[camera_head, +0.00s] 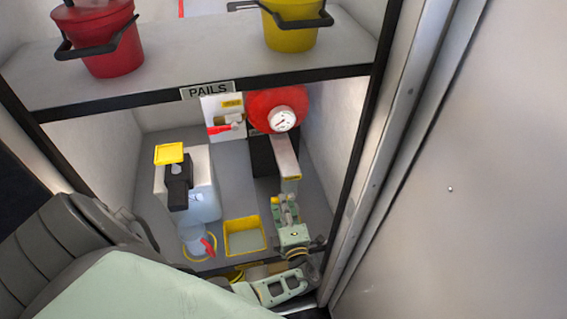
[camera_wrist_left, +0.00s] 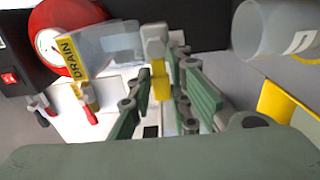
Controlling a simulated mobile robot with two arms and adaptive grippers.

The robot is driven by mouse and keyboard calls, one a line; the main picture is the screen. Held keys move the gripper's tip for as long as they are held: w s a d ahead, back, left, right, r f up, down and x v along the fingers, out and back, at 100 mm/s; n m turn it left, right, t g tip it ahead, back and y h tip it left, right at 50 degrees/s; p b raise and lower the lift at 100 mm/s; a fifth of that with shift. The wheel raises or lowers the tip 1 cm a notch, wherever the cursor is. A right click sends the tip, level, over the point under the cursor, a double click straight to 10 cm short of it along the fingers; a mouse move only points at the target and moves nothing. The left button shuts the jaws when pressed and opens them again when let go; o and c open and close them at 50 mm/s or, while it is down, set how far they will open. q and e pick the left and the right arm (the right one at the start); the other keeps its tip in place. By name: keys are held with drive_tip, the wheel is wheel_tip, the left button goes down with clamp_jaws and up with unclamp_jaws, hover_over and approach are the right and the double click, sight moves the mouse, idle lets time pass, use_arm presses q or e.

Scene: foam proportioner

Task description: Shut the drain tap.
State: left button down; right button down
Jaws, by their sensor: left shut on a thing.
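A yellow DRAIN label (camera_wrist_left: 68,55) shows in the left wrist view, with a red lever (camera_wrist_left: 90,115) below it and a second red lever (camera_wrist_left: 48,110) to its left. The head view shows a red lever (camera_head: 218,129) on a white plate. My left gripper (camera_head: 285,205) is low in the bay, below a grey bar (camera_head: 284,155). In the left wrist view its green fingers (camera_wrist_left: 160,100) are closed around a small yellow-and-grey piece (camera_wrist_left: 158,75). I cannot tell whether this piece is the drain tap's handle. My right gripper is not in view.
A red vessel (camera_head: 262,103) with a gauge stands behind. A white jug (camera_head: 203,198), a clear cup (camera_head: 192,238) and a yellow tray (camera_head: 263,238) are left of the gripper. The shelf (camera_head: 200,62) with red and yellow pails is above; a door frame is right.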

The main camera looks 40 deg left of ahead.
use_arm(q)
drive_tip(key=shift+w+r, duration=0.1)
drive_tip(key=shift+r, duration=0.05)
drive_tip(key=c, duration=1.6)
unclamp_jaws()
drive_tip(key=shift+c, duration=0.2)
drive_tip(key=v, duration=1.2)
